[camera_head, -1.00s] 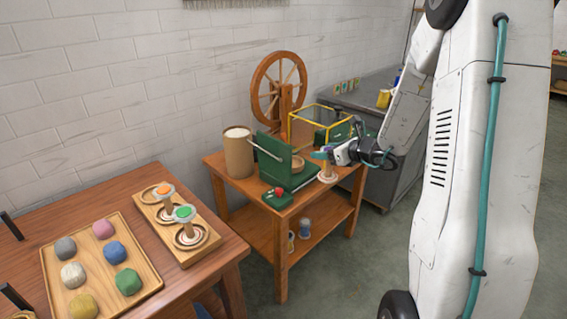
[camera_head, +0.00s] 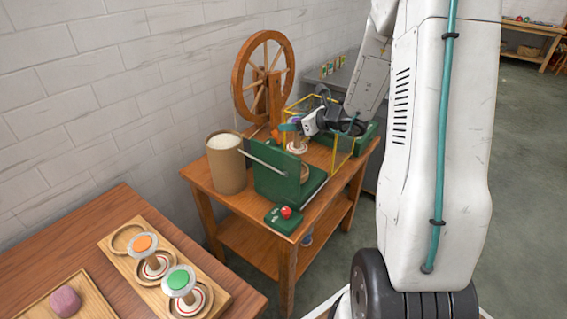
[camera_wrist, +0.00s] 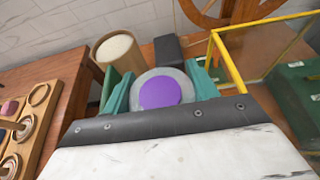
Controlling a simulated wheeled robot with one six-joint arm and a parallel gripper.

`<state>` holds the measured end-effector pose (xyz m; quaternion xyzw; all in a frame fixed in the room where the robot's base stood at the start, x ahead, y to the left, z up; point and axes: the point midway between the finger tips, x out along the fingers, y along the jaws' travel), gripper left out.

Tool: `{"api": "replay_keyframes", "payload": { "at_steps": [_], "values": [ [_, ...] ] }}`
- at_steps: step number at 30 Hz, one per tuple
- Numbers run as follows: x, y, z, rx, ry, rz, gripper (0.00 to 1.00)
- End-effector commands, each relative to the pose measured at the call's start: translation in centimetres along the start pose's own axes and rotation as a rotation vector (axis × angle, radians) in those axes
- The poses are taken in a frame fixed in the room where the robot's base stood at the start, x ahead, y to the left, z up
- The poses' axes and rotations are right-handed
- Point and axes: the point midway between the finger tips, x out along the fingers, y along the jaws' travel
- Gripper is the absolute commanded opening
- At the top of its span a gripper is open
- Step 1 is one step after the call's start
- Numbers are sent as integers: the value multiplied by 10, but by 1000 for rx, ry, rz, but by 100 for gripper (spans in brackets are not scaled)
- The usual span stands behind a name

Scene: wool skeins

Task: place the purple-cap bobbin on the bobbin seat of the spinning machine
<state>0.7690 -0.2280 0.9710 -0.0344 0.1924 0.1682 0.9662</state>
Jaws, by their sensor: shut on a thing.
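The purple-cap bobbin (camera_wrist: 166,92) is between the teal fingers of my gripper (camera_wrist: 160,88) in the wrist view, its round purple cap facing the camera. In the head view my gripper (camera_head: 291,126) is shut on the bobbin (camera_head: 297,147), whose pale wound body hangs below the fingers. It is over the spinning machine's table, behind the green upright plate (camera_head: 278,178) and beside the yellow-framed guard (camera_head: 343,142). The machine has a large wooden wheel (camera_head: 264,77). The bobbin seat is hard to make out, and I cannot tell whether the bobbin touches it.
A tan cylindrical container (camera_head: 226,165) stands left of the green plate. A green box with a red button (camera_head: 285,212) is at the table's front. A wooden rack (camera_head: 116,243) with orange-cap (camera_head: 146,246) and green-cap (camera_head: 179,282) bobbins is on the nearer table.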

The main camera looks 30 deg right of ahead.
Motion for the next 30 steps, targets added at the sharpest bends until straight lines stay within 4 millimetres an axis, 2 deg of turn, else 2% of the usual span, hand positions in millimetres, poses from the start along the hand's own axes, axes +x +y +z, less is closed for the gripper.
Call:
{"api": "replay_keyframes", "payload": {
  "at_steps": [2, 9, 16, 22, 30],
  "values": [
    [3, 2, -5, 2, 1, 4, 35],
    [22, 7, -42, 1, 3, 12, 35],
    [29, 6, -59, -1, 2, 9, 35],
    [39, 5, -87, 2, 2, 8, 35],
    [40, 4, -92, -2, 1, 5, 35]
  ]
}}
